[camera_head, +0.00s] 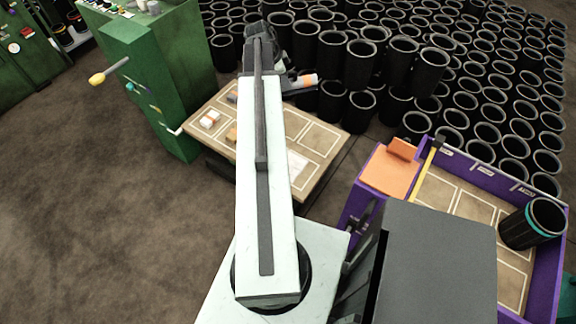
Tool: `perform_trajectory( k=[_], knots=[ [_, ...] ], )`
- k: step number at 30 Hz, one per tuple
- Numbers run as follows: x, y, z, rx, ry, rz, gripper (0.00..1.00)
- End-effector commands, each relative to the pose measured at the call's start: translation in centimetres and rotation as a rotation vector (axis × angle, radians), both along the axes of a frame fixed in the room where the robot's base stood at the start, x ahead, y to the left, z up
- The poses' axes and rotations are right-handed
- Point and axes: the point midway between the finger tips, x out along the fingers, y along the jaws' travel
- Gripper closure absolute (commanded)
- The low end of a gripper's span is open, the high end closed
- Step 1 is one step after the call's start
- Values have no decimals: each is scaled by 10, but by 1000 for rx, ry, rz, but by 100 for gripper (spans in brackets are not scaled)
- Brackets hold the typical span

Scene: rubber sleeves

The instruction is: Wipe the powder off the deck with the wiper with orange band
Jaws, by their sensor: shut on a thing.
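My white arm reaches up the picture across a low tan table, the deck (325,128), which is marked with pale outlined panels. My gripper (291,83) is at the arm's far end, above the deck's far edge, partly hidden by the arm. It is shut on a dark wiper with an orange band (308,80). Whether the wiper touches the deck is unclear. A pale patch (292,165) that looks like powder lies on the deck right of my arm. The arm hides the deck's middle.
Small white and orange items (210,119) lie on the deck's left. Many black sleeves (430,70) crowd the floor behind. A green cabinet (155,80) stands left. A purple-walled tray (480,165) at right holds a teal-banded black sleeve (533,223). Brown floor at left is clear.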

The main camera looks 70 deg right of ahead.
Motion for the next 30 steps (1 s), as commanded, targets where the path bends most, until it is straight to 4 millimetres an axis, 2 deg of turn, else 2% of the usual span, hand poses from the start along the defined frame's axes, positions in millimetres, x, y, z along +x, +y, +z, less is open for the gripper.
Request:
perform_trajectory(
  k=[1,18,21,24,27,30],
  knots=[
    [-3,5,-51,6,4,-8,100],
    [-29,60,-313,95,58,-101,100],
    [-33,68,-349,107,67,-115,100],
    [-36,75,-374,118,75,-126,100],
    [-38,78,-387,124,79,-133,100],
    [-39,80,-391,127,81,-137,100]
  ],
)
